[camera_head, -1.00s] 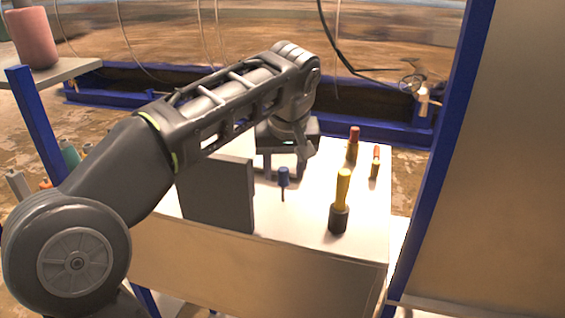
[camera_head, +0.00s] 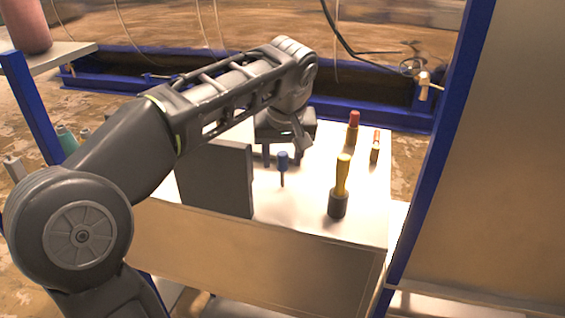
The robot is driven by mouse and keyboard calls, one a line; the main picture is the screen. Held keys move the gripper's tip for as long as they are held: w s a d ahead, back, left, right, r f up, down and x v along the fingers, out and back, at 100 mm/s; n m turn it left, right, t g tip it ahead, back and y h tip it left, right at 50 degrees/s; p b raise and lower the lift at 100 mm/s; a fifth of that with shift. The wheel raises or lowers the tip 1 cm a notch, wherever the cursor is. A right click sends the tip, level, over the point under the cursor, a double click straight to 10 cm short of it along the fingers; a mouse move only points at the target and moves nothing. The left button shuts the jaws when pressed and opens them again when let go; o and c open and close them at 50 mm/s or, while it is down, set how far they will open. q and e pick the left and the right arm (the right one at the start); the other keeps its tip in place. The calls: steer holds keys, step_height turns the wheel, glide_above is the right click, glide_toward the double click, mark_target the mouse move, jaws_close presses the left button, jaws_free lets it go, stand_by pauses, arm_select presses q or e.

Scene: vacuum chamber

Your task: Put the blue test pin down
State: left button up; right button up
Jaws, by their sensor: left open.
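The blue test pin (camera_head: 283,160) stands upright on the white tabletop (camera_head: 285,222), with a wide blue head and a thin dark lower part. My left gripper (camera_head: 281,158) comes in from the left, above the far part of the table. Its fingers point down and are open, with the pin showing in front of or between them; I cannot tell which. The pin does not look gripped. My right gripper is not in view.
A dark upright panel (camera_head: 216,180) stands left of the pin. A yellow-handled tool (camera_head: 341,185) stands to its right, with a red-topped pin (camera_head: 353,128) and an orange-topped pin (camera_head: 375,147) farther back. A blue post (camera_head: 440,140) rises at the right.

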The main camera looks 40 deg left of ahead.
mark_target(282, 169)
arm_select(q)
steer(key=p+x, duration=0.2)
steer(key=x, duration=0.2)
steer(key=shift+w+f, duration=0.15)
steer(key=shift+f, duration=0.2)
steer(key=shift+a+f, duration=0.1)
steer(key=shift+f, duration=0.15)
jaws_close()
stand_by(0.5)
